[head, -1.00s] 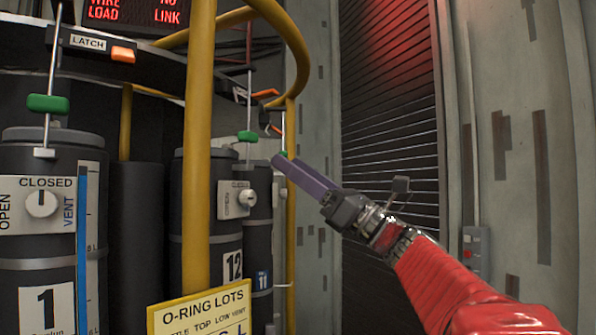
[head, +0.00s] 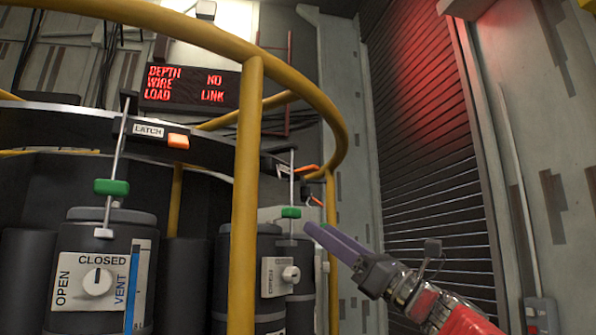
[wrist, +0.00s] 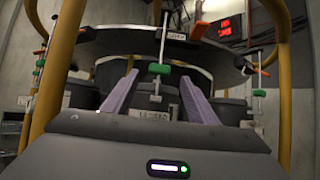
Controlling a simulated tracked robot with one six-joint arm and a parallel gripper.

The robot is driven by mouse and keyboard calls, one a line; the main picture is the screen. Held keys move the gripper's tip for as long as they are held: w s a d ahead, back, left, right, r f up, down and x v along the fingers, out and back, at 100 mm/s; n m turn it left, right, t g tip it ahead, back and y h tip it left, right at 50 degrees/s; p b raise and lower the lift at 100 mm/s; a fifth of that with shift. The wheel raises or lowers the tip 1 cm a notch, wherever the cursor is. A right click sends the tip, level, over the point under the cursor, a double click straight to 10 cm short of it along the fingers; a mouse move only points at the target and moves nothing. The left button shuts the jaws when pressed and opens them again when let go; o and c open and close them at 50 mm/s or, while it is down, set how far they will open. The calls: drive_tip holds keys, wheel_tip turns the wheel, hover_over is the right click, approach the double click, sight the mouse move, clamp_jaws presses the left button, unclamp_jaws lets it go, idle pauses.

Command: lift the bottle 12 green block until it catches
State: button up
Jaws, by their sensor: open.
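The green block of bottle 12 (head: 291,212) sits on a thin upright rod above that bottle in the head view. Bottle 12 (head: 272,290) is a dark cylinder with a white dial plate; a yellow post partly covers its left side. My gripper (head: 310,230) has purple fingers and is just right of the block and slightly lower. In the wrist view, my gripper (wrist: 160,98) is open, with fingers apart and nothing held. A green block (wrist: 160,69) on a rod shows ahead, between and above the fingertips; its bottle's number is not readable.
A yellow rail (head: 247,190) curves around the rack in front of the bottles. Bottle 1 (head: 102,290) has its own green block (head: 111,187) at left. An orange-tabbed latch (head: 178,141) is on the dark ring. A shutter stands right.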

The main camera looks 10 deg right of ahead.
sight(297, 212)
drive_tip(key=shift+x, duration=4.15)
drive_tip(key=shift+c, duration=0.5)
drive_tip(key=c, duration=1.2)
drive_tip(key=shift+o, duration=0.2)
drive_tip(key=shift+r, duration=0.1)
wheel_tip(297, 212, up, 9)
drive_tip(key=shift+w+r, duration=0.1)
drive_tip(key=o, duration=1.3)
drive_tip(key=shift+c, duration=0.2)
